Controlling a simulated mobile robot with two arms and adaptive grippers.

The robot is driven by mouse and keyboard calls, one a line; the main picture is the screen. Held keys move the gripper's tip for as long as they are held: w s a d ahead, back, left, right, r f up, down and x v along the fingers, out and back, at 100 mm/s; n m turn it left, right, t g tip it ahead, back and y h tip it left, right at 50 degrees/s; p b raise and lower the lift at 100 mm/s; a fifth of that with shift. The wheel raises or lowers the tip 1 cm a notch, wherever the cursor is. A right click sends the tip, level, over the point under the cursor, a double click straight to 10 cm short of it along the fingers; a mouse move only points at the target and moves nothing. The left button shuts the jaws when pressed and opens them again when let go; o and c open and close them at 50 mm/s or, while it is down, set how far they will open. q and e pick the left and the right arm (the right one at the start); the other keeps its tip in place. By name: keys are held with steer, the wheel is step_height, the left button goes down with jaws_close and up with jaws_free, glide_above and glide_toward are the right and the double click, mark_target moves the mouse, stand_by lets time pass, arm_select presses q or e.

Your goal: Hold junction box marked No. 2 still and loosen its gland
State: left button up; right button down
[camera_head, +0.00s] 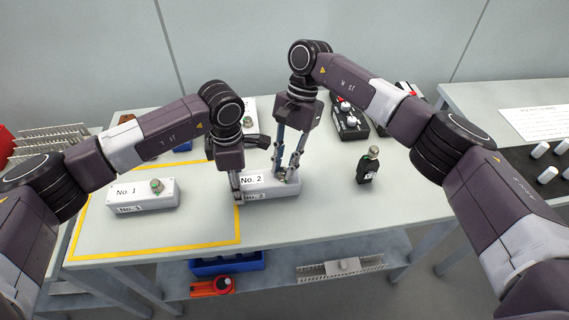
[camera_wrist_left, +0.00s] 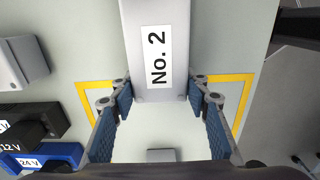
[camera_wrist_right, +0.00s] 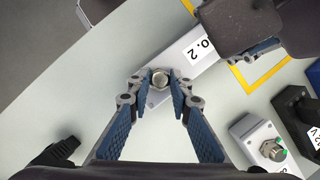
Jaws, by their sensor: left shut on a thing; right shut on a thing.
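The grey junction box marked No. 2 (camera_head: 270,187) stands on the table near the right edge of the yellow outline. It also shows in the left wrist view (camera_wrist_left: 182,85) and in the right wrist view (camera_wrist_right: 177,57). My left gripper (camera_head: 239,196) is shut on the end of the box, one finger on each side, as the left wrist view (camera_wrist_left: 157,100) shows. The gland (camera_wrist_right: 160,78) is a round metallic fitting on top of the box's other end. My right gripper (camera_head: 287,178) points down and is shut on the gland, which its fingers partly hide in the head view.
A box marked No. 1 (camera_head: 143,196) stands left inside the yellow outline (camera_head: 165,252). Chargers or devices (camera_head: 348,119) sit at the back. The table's front right is clear.

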steer(key=c, duration=1.8)
jaws_free()
steer(key=shift+f, duration=0.1)
steer(key=m, duration=0.2)
steer(key=m+t+y, duration=0.1)
steer(key=m, duration=0.1)
steer(key=shift+s+d+m+t, duration=0.15)
steer(key=shift+m+t, duration=0.15)
steer(key=shift+m, duration=0.1)
steer(key=m+t, duration=0.1)
steer(key=m, duration=0.2)
steer(key=m+t, duration=0.1)
steer(key=m, duration=0.2)
steer(key=shift+s+y, duration=0.15)
steer(key=shift+y, duration=0.25)
steer(key=shift+c, duration=0.2)
jaws_close()
